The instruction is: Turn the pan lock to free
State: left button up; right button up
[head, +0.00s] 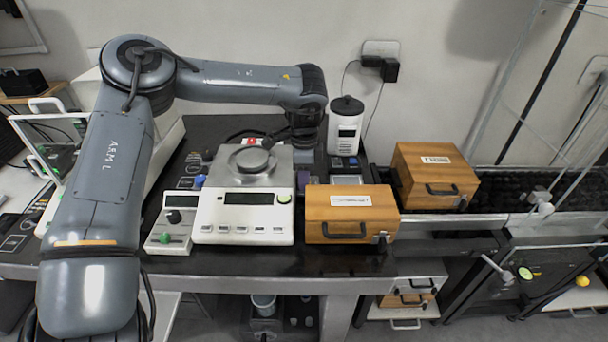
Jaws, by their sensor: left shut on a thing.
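The balance (243,226) stands on the dark table, with a dark display and a round yellow-green dial (284,198) on its front. A dark, knobbed round piece (251,158) sits on its steel pan (274,172). A small purple piece (303,180) shows at the balance's right side and looks like the pan lock; its setting cannot be read. My left gripper (304,152) points down behind the balance's right rear, just above that piece. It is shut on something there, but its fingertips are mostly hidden. My right gripper is not in view.
A control box (174,229) with black and green knobs stands left of the balance. One wooden case (350,213) stands close on its right, another (436,177) farther right. A white canister (345,127) stands behind. Free table top is narrow along the front.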

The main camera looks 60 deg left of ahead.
pick_arm(q)
jog(key=shift+r+m+p, duration=0.1)
jog(key=shift+m+p, duration=0.3)
jog(key=shift+m, duration=0.1)
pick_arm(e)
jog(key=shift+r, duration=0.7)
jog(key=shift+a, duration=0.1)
pick_arm(q)
jog(key=o, duration=1)
jog(key=shift+o, duration=0.2)
notch_tip(320, 180, up, 11)
jog(key=p, duration=0.3)
jog(key=shift+p, duration=0.3)
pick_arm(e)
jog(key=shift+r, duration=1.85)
